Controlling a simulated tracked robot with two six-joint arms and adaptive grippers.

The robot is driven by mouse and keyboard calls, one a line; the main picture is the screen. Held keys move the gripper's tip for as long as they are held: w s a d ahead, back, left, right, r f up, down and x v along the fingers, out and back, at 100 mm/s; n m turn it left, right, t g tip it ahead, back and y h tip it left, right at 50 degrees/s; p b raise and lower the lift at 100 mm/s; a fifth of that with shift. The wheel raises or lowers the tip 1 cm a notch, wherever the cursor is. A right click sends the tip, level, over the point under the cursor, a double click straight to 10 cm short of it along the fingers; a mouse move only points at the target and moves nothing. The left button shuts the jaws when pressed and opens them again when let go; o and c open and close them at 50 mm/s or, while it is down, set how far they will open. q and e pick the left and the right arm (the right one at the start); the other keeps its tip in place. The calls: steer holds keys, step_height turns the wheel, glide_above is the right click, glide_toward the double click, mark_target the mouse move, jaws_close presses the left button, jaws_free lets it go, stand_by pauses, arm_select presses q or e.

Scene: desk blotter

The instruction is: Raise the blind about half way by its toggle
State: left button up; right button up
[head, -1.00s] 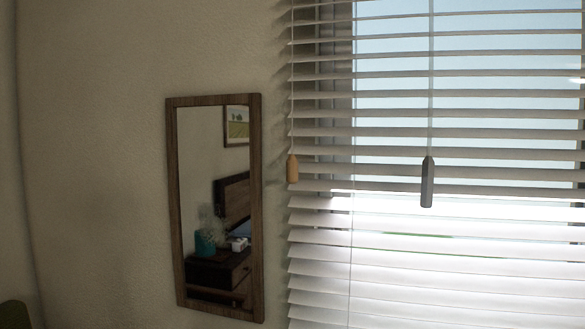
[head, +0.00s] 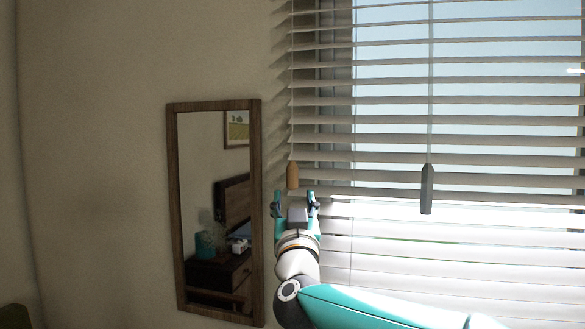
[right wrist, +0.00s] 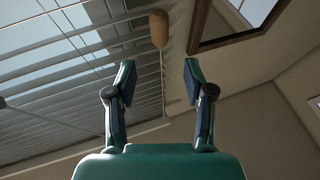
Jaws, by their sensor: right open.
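The blind (head: 450,180) hangs over the window with its slats spread down past the bottom of the head view. A wooden toggle (head: 292,175) hangs on a cord at the blind's left edge. A grey toggle (head: 427,189) hangs on another cord farther right. My right gripper (head: 295,199) is open and empty, its fingers pointing up just below the wooden toggle in the head view. In the right wrist view the wooden toggle (right wrist: 158,28) shows beyond the gap between the fingertips (right wrist: 158,76), not between them. My left gripper is not in view.
A wood-framed mirror (head: 256,210) hangs on the wall just left of the blind and close to my right gripper. The mirror reflects a bed, a nightstand and a picture. The wall (head: 90,150) left of the mirror is bare.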

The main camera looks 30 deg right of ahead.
mark_target(292, 174)
steer(key=p+x, duration=0.4)
steer(key=x, duration=0.6)
steer(key=shift+w+r, duration=0.1)
steer(key=shift+w, duration=0.05)
steer(key=shift+w+d+r+p, duration=0.1)
steer(key=shift+w+d+p, duration=0.3)
steer(key=shift+w, duration=0.2)
jaws_close()
